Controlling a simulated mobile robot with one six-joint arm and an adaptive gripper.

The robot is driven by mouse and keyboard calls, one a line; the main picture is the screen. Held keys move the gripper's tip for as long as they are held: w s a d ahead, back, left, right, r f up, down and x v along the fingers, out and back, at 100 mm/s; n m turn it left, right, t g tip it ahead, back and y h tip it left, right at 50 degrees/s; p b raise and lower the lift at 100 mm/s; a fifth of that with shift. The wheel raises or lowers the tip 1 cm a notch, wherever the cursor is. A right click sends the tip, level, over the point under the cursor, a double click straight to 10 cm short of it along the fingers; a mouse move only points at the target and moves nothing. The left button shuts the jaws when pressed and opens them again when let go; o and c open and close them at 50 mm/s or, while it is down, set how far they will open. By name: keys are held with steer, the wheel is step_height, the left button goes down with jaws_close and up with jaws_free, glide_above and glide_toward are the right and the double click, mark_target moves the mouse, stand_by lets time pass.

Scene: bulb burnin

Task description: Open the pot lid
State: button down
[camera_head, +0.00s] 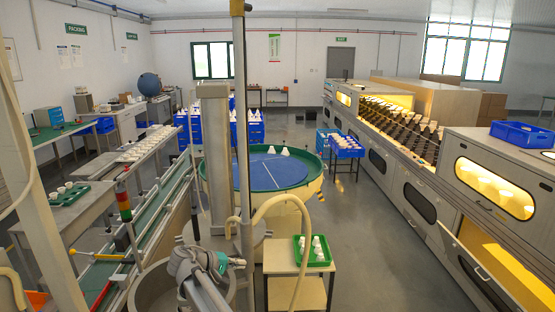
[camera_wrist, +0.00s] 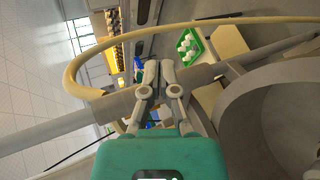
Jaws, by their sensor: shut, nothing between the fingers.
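A large grey round pot (camera_head: 143,292) stands at the bottom of the head view, with its rim partly hidden behind my arm. In the wrist view a big round grey rim (camera_wrist: 226,108) fills the right side and is probably the same pot. I cannot make out a separate lid or its handle. My gripper (camera_head: 238,262) is beside the pot's upper right edge in the head view, small and partly lost against the grey pole. In the wrist view my gripper (camera_wrist: 160,66) has its fingertips together with nothing between them.
A grey pole (camera_wrist: 115,108) passes close behind my fingers, and a beige hose (camera_head: 302,225) loops beside it. A small table (camera_head: 283,256) carries a green tray (camera_head: 328,262) of white bulbs. A blue-topped round table (camera_head: 262,175) stands behind. A conveyor (camera_head: 150,222) runs at left; the right aisle is clear.

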steer(key=s+d+f+m+g+y, duration=0.1)
steer(key=s+d+f+g+y, duration=0.2)
steer(key=d, duration=0.6)
steer(key=s+d+f+m+g+y, duration=0.1)
steer(key=s+d+f+m+g, duration=0.2)
steer(key=d, duration=0.6)
steer(key=s+d+f+m+y, duration=0.1)
steer(key=s+d+f+y, duration=0.1)
steer(key=s+d, duration=0.3)
steer(key=s+d+f+m+y, duration=0.1)
steer(key=s+d+f+y, duration=0.1)
steer(key=s+d+y, duration=0.3)
steer(key=shift+s+d+f+m+g, duration=0.3)
steer(key=shift+s+d, duration=0.1)
steer(key=shift+s, duration=0.45)
